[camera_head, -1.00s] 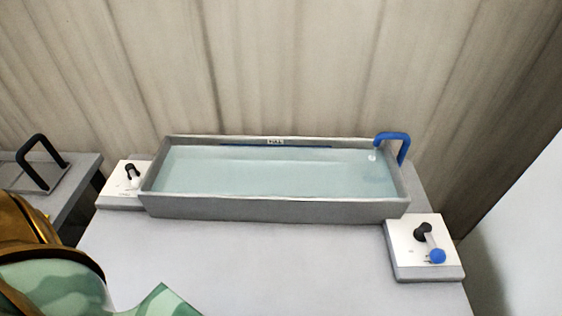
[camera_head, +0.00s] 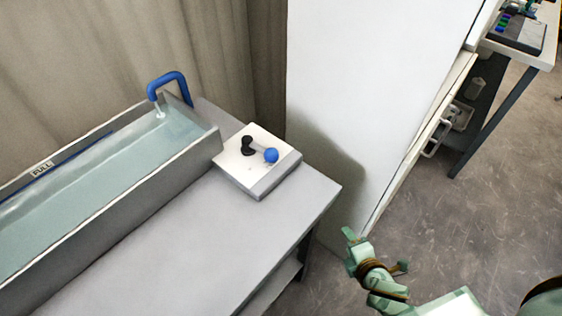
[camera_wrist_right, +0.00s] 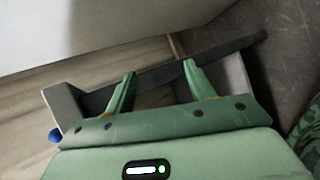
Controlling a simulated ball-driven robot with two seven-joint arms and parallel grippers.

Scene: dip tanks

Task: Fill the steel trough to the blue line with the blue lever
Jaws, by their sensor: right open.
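The steel trough (camera_head: 118,205) stands at the left of the head view, partly cut off, and holds pale clear water (camera_head: 95,190). The blue line (camera_head: 68,163) on its back wall, by a FULL label (camera_head: 41,169), shows just above the water's far edge. A blue spout (camera_head: 168,78) hooks over the end, with a pale splash below it. The blue lever (camera_head: 271,155), a dark pivot with a blue knob, sits on a white box (camera_head: 262,182). My right gripper (camera_head: 375,250) is open and empty, right of the table and apart from the lever. In the wrist view its fingers (camera_wrist_right: 160,70) are spread.
The grey table (camera_head: 205,225) ends at the right, near my right gripper. A white panel (camera_head: 345,90) stands behind it. Bare floor (camera_head: 470,215) lies at the right.

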